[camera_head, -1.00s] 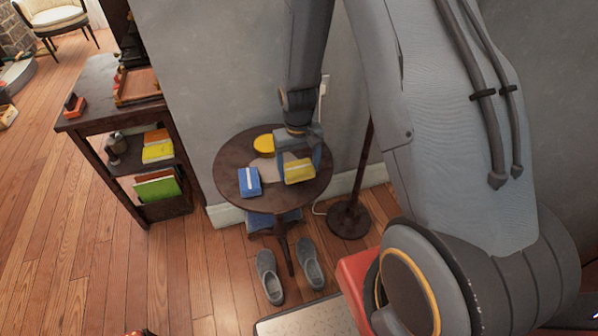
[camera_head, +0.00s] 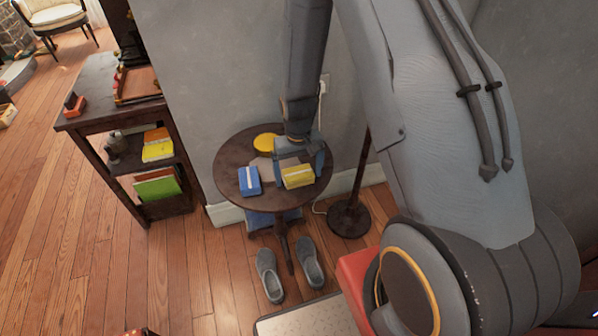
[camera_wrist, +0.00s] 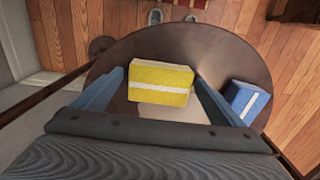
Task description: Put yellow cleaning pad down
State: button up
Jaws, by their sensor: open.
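The yellow cleaning pad (camera_head: 298,176), with a pale stripe, rests on the small round dark table (camera_head: 233,152), near its right side. In the wrist view the yellow pad (camera_wrist: 161,83) lies between my gripper's fingers, with a gap on each side. My gripper (camera_head: 296,166) is open just above the table; its two blue fingers also show in the wrist view (camera_wrist: 158,100). A blue pad (camera_head: 249,181) with a pale stripe lies to the left on the same table; in the wrist view it (camera_wrist: 244,102) is outside the right finger.
A round yellow object (camera_head: 265,142) sits at the back of the table. A dark shelf (camera_head: 92,122) with books stands left. A floor lamp base (camera_head: 348,219) is right of the table. Grey shoes (camera_head: 268,276) stand on the floor in front.

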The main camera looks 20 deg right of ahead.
aim_at(299, 174)
notch_tip(299, 174, up, 12)
jog(key=s+r, duration=0.5)
jog(key=s, duration=0.3)
jog(key=s+r, duration=0.6)
jog(key=s, duration=0.3)
jog(key=shift+b, duration=0.45)
jog(key=shift+a, duration=0.1)
jog(key=shift+s+r, duration=0.25)
jog(key=shift+s, duration=0.1)
jog(key=shift+w, duration=0.1)
dwell(0.4)
